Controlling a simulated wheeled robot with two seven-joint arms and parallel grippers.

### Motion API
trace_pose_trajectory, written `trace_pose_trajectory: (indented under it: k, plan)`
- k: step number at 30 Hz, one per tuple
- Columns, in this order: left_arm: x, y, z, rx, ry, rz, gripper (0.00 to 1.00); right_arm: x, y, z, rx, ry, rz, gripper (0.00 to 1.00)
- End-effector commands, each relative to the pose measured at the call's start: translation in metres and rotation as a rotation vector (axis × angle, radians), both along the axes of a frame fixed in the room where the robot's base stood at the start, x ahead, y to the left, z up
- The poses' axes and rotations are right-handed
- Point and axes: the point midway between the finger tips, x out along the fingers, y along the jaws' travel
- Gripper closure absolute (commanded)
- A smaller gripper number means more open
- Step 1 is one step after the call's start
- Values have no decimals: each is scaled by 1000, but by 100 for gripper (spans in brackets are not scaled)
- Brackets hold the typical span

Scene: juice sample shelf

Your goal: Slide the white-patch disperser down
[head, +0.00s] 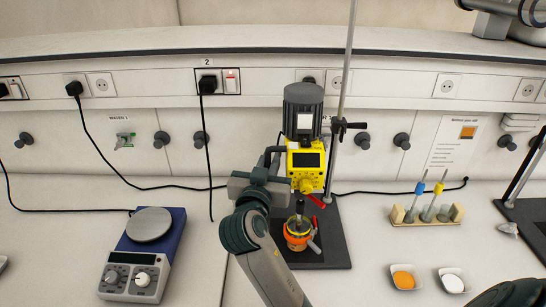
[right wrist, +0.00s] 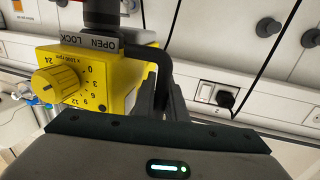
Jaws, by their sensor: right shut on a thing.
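The white-patch disperser has a grey motor (head: 303,98) with a white patch and a yellow control head (head: 306,166). It sits on a vertical rod (head: 346,85) over a black base plate (head: 325,240). Its dark shaft (head: 299,208) points down at the orange-collared vessel (head: 297,236); I cannot tell how deep it reaches. My right gripper (head: 262,180) is at the head's left side, shut on the black handle (head: 273,152). The right wrist view shows the yellow head (right wrist: 105,75), its knob and the black handle (right wrist: 160,55) close up. My left gripper is not in view.
A tube rack (head: 425,215) and two small dishes, one orange (head: 404,278), one white (head: 453,281), lie at right. Another black stand base (head: 530,215) is at the right edge. Cables run along the wall.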

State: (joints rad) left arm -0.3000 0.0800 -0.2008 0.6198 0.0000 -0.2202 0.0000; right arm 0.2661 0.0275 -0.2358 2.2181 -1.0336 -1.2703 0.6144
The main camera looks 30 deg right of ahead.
Motion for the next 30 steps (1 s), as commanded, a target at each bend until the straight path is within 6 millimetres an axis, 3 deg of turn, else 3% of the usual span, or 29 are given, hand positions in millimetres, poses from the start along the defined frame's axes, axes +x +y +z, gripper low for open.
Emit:
trace_pose_trajectory:
  k: [1, 14, 15, 30]
  plan:
    - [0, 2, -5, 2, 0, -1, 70, 0, 0, -7, 3, 4, -1, 100]
    - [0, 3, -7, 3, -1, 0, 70, 0, 0, -12, 4, 10, 0, 100]
    - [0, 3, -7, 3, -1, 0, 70, 0, 0, -12, 5, 11, -1, 81]
    - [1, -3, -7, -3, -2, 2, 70, 2, -1, -8, 1, 2, 1, 81]
